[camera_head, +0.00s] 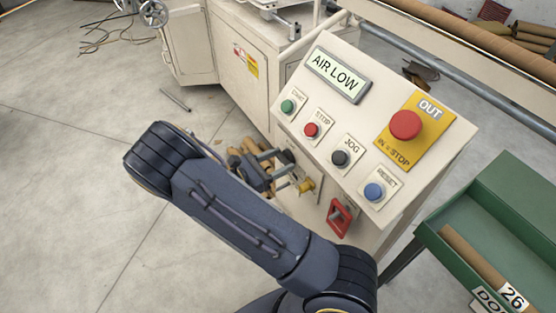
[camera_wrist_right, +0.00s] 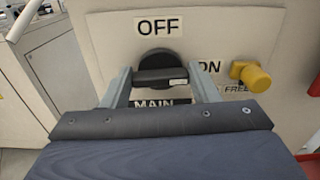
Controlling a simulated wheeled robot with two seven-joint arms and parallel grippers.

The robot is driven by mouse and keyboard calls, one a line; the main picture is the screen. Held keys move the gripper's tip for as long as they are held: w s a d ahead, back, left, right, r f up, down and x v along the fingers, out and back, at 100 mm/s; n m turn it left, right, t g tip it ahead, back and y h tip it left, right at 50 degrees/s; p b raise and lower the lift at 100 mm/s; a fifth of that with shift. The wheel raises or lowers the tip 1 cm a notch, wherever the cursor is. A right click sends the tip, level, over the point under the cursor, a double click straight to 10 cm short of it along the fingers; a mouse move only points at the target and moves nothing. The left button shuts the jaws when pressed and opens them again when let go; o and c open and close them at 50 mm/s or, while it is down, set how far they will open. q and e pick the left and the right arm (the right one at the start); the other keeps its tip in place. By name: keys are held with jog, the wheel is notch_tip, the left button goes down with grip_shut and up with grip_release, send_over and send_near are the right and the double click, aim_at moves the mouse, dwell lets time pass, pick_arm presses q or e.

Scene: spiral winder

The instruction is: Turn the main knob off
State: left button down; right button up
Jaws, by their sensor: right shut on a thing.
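The main knob (camera_wrist_right: 160,62) is a round black dial with a bar grip across it, on the cream panel. Its bar lies about level, with a white mark at its right end, toward the "ON" label (camera_wrist_right: 209,67). The "OFF" label (camera_wrist_right: 159,27) is above it and "MAIN" below, partly covered. My right gripper (camera_wrist_right: 161,77) has one finger at each end of the bar and is shut on the knob. In the head view my right gripper (camera_head: 286,163) reaches the lower left of the control panel, where arm and fingers mostly hide the knob. My left gripper is out of view.
A yellow knob (camera_wrist_right: 252,76) sits close to the right of the main knob. Above are the "AIR LOW" display (camera_head: 337,75), several push buttons and a large red stop button (camera_head: 405,125). A red-framed switch (camera_head: 340,216) is lower right. A green cart (camera_head: 515,205) stands at right.

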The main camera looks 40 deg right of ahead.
jog(key=n+p, duration=0.2)
jog(key=shift+r+n, duration=0.2)
jog(key=shift+n, duration=0.1)
jog(key=n+p, duration=0.3)
jog(key=n, duration=0.1)
jog(key=shift+w+f+n, duration=0.1)
jog(key=shift+w+n, duration=0.05)
jog(key=shift+n, duration=0.15)
jog(key=n+p, duration=0.2)
jog(key=n, duration=0.3)
jog(key=shift+f, duration=0.15)
jog(key=n+p, duration=0.1)
jog(key=n, duration=0.4)
jog(key=shift+w+f, duration=0.1)
jog(key=shift+f, duration=0.05)
jog(key=shift+n, duration=0.3)
jog(key=o, duration=1)
jog(key=shift+w+a+b, duration=0.2)
jog(key=shift+a+b, duration=0.2)
jog(key=shift+a, duration=1.55)
jog(key=shift+w+a+b, duration=0.2)
jog(key=shift+a+b, duration=0.2)
jog(key=shift+a, duration=1.55)
